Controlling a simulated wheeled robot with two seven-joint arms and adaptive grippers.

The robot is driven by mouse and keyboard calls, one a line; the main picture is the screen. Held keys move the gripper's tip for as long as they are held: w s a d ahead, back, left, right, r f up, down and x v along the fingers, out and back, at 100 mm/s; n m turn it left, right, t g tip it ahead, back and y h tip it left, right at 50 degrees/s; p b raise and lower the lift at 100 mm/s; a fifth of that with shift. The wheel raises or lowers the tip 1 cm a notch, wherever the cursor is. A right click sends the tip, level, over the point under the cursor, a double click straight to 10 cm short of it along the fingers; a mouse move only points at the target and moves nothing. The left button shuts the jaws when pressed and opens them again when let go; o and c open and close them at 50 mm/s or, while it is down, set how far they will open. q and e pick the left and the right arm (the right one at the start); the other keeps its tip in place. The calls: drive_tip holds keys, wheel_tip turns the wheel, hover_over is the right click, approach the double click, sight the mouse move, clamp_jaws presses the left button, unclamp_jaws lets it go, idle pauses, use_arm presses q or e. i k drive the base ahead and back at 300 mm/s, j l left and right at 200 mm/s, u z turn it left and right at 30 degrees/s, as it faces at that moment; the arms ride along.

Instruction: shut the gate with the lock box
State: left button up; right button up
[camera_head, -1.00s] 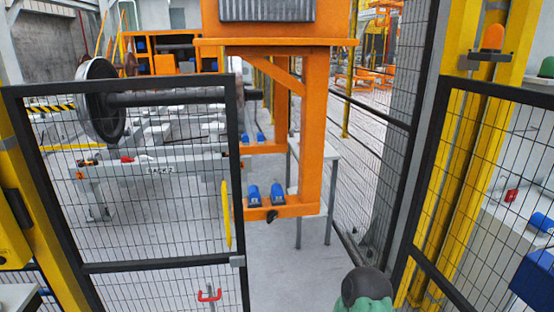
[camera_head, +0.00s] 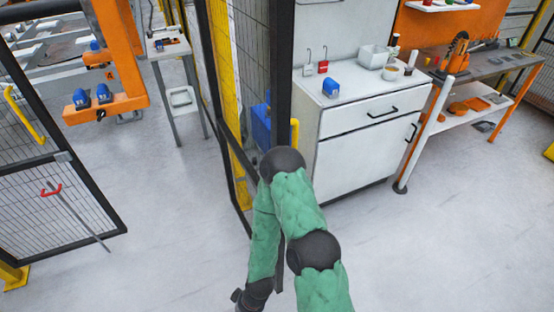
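A black-framed mesh gate leaf (camera_head: 75,180) stands at the left, with a yellow handle (camera_head: 22,115) and a red-handled rod (camera_head: 52,190) low on it. A wide gap separates it from the black fence post (camera_head: 283,70) in the middle. A blue box (camera_head: 262,130), which may be the lock box, shows beside that post, partly hidden. A yellow handle-like piece (camera_head: 295,135) is by the post. My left gripper is not in view.
A white cabinet (camera_head: 345,150) right of the post carries a blue item (camera_head: 332,87) and a red padlock-like item (camera_head: 323,68). An orange workbench (camera_head: 480,65) and a white post (camera_head: 420,130) stand further right. The floor in the gap and at front right is clear.

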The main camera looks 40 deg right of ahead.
sight(276, 127)
drive_tip(key=l, duration=0.75)
drive_tip(key=k+l, duration=0.15)
drive_tip(key=l, duration=0.65)
drive_tip(key=l+u, duration=0.1)
drive_tip(key=l, duration=0.65)
